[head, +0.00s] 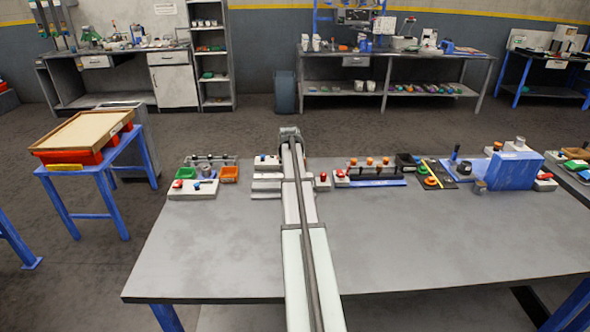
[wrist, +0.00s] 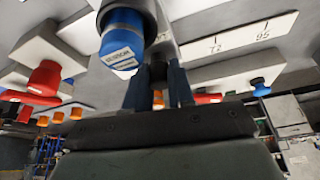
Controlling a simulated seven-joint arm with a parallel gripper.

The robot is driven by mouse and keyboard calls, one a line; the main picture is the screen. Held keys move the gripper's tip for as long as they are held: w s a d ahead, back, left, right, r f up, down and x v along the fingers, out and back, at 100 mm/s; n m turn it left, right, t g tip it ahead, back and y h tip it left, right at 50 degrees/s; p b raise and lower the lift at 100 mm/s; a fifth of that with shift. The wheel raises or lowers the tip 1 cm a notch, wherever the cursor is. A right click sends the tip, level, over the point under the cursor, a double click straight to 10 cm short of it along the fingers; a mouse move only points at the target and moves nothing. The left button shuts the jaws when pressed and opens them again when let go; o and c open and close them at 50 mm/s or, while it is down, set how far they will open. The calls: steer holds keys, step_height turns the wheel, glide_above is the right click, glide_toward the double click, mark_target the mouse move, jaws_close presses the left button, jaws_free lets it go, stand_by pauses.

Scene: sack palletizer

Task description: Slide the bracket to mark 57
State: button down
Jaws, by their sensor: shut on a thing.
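In the wrist view, my gripper (wrist: 158,76) is shut on a dark post of the bracket, with one finger on each side of it. The bracket (wrist: 165,48) carries a blue cylinder labelled SENSOR (wrist: 122,42), which sits just left of the fingers. A pale scale strip (wrist: 240,38) beside it shows marks 72 and 95. Mark 57 cannot be read; the bracket and fingers cover that part of the strip. In the head view, my arm hides the jaws and most of the slide station (head: 267,176).
Red buttons stand near the slide (head: 323,177). The front of the grey table (head: 210,255) is clear.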

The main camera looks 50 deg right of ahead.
steer(key=shift+w+a, duration=0.35)
steer(key=c, duration=1)
jaws_free()
steer(key=shift+o, duration=0.2)
steer(key=v, duration=1.3)
steer(key=shift+a+r, duration=0.2)
steer(key=shift+r, duration=0.15)
steer(key=shift+s, duration=0.1)
